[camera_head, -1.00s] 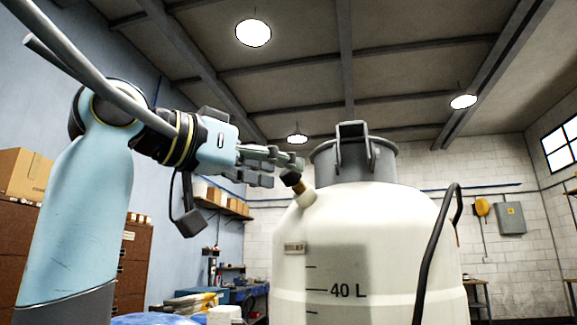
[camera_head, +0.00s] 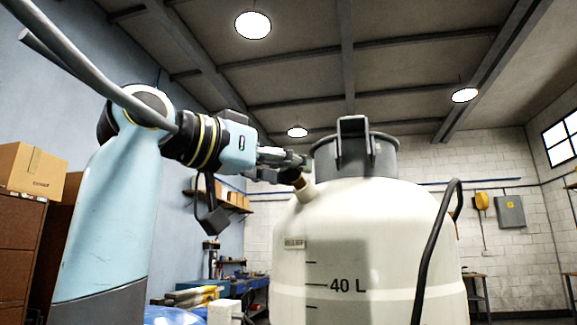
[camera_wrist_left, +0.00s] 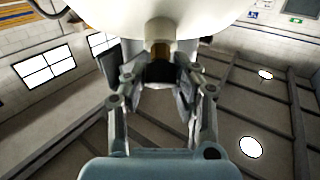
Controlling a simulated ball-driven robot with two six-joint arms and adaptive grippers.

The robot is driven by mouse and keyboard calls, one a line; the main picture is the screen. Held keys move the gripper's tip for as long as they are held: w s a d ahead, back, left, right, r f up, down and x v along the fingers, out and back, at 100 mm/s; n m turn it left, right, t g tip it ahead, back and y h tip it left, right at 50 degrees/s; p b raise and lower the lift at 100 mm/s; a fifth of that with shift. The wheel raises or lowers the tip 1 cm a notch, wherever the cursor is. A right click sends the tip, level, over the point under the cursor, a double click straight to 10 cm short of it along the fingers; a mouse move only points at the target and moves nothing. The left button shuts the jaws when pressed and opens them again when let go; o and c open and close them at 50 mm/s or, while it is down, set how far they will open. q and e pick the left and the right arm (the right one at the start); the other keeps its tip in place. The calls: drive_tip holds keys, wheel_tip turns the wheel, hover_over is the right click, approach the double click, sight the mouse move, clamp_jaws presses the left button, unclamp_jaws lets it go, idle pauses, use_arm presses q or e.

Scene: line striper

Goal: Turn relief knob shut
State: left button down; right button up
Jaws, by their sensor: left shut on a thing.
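The relief knob (camera_head: 291,175) is a small black cap on a brass stem, tilted up and left on the shoulder of the cream tank (camera_head: 360,240). My left gripper (camera_head: 296,165) comes in from the left and is shut on the knob, which its fingers partly hide in the head view. In the left wrist view the black knob (camera_wrist_left: 160,71) sits between the two fingers (camera_wrist_left: 161,78), with the brass stem running to the tank (camera_wrist_left: 150,15) behind it. My right gripper is not in view.
A grey lid (camera_head: 356,155) with an upright handle tops the tank. A black hose (camera_head: 432,250) loops down the tank's right side. Cardboard boxes (camera_head: 32,170) on brown cabinets stand at the left, and a cluttered blue bench (camera_head: 235,288) lies behind.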

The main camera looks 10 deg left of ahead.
use_arm(q)
drive_tip(key=shift+r+n+p, duration=0.1)
drive_tip(key=shift+n+p, duration=0.35)
drive_tip(key=shift+n, duration=0.05)
drive_tip(key=shift+n+t+y, duration=0.4)
drive_tip(key=shift+n+y, duration=0.1)
drive_tip(key=shift+y, duration=0.1)
drive_tip(key=c, duration=1)
unclamp_jaws()
drive_tip(key=v, duration=0.7)
drive_tip(key=shift+s+a, duration=0.2)
drive_tip(key=shift+s, duration=0.05)
